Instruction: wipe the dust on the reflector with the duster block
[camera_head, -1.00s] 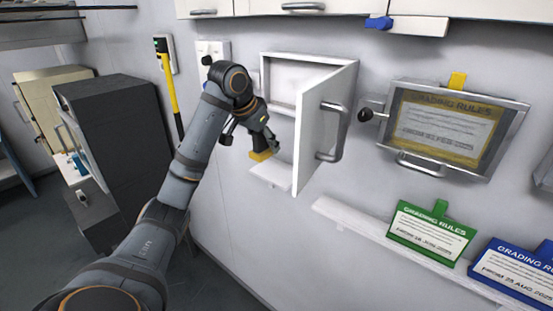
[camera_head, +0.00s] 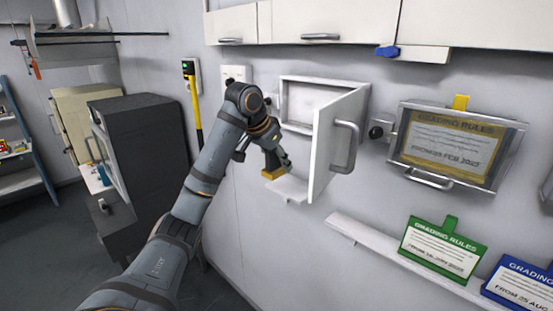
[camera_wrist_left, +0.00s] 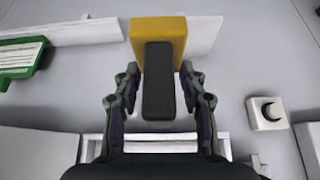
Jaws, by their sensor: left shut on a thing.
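The duster block is a yellow block (camera_head: 273,173) with a black handle. In the left wrist view its yellow part (camera_wrist_left: 158,32) is at the top middle and its black handle (camera_wrist_left: 158,85) lies between my fingers. My left gripper (camera_head: 284,163) is shut on the handle, just above a small white shelf (camera_head: 290,190) under the open wall box. In the head view I cannot tell whether the block touches the shelf. I cannot pick out a reflector or any dust in either view. My right gripper is not in view.
The wall box (camera_head: 304,100) has its door (camera_head: 324,150) swung out right of my gripper. A framed yellow notice (camera_head: 447,150) hangs further right. Below it, a ledge (camera_head: 375,240) carries green (camera_head: 443,247) and blue cards. A dark cabinet (camera_head: 145,160) stands left.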

